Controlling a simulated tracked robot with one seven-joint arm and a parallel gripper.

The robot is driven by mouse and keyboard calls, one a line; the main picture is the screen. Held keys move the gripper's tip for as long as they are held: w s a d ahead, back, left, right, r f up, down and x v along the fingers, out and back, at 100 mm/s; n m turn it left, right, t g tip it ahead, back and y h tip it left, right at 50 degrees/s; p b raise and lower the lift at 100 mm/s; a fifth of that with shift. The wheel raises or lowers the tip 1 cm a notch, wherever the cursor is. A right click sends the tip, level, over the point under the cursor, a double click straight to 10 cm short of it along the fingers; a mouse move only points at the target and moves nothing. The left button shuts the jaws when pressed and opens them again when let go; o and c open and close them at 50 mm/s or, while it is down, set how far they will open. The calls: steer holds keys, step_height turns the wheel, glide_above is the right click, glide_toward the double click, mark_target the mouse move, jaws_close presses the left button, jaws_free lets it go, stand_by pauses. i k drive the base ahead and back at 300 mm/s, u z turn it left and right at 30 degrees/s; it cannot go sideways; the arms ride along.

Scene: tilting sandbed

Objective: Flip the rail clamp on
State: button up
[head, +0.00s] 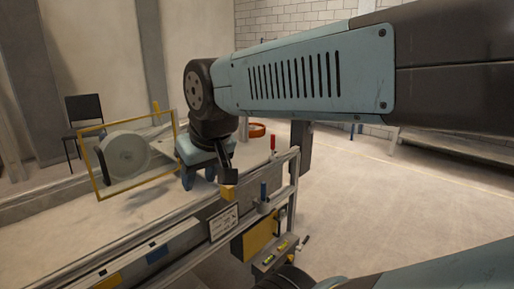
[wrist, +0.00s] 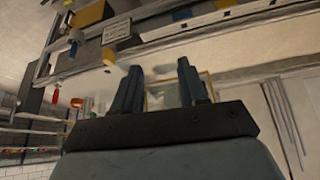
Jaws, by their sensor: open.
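My gripper (head: 199,178) hangs over the sandbed (head: 60,235) with its fingers pointing down, open and empty. In the wrist view its two blue-grey fingers (wrist: 158,88) stand apart with nothing between them. A small fitting with an upright blue handle (head: 264,190) sits on the grey side rail (head: 278,198), to the right of my gripper. A red upright handle (head: 272,142) stands farther back along that side. Both handles show at left in the wrist view, the blue one (wrist: 73,48) and the red one (wrist: 56,95). I cannot tell for certain which fitting is the rail clamp.
A yellow block (head: 228,192) sits at the bed's edge, close by my gripper. A yellow frame (head: 101,176) stands around a grey wheel (head: 125,156) at left. A label plate (head: 223,222) and a yellow box (head: 257,238) are on the near side. The floor at right is clear.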

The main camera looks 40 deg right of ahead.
mark_target(273, 147)
steer(key=u, duration=0.8)
steer(key=i, duration=0.7)
steer(key=z, duration=1.3)
